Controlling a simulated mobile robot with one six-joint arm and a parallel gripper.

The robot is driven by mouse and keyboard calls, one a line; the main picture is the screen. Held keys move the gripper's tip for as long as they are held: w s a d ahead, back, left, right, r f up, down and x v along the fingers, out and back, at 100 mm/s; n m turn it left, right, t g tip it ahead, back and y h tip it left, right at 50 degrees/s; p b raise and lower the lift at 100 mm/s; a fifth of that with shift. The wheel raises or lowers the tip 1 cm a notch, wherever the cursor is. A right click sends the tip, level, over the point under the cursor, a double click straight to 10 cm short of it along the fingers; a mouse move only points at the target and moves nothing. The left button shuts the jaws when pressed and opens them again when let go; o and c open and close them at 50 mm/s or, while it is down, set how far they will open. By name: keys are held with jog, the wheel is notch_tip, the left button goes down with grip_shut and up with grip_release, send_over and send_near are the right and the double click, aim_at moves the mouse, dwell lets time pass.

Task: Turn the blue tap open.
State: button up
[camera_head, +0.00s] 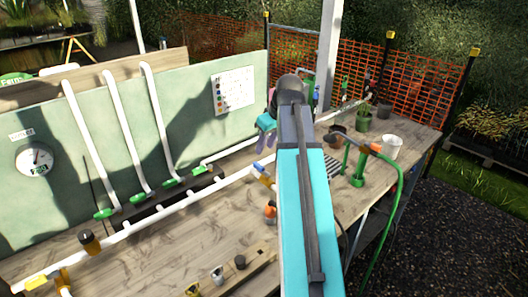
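The blue tap (263,171) is a small blue handle on the white pipe that runs along the table, left of my teal arm. Part of the fitting around it is orange-yellow, and my arm is close to its right side in the picture. My gripper (265,127) appears as a small teal and dark end behind the arm's top joint, above the blue tap in the picture. My arm partly hides it. I cannot see its fingertips clearly or whether anything is between them.
White pipes with several green taps (138,198) run up the green panel (195,130). Yellow taps (40,283) are at the front left. A green hose (398,190), green stand (357,180) and white pot (391,147) stand right of my arm. The wooden table (165,262) has bare areas at front.

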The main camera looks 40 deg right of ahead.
jog(key=shift+v, duration=1.7)
jog(key=shift+s+f, duration=0.1)
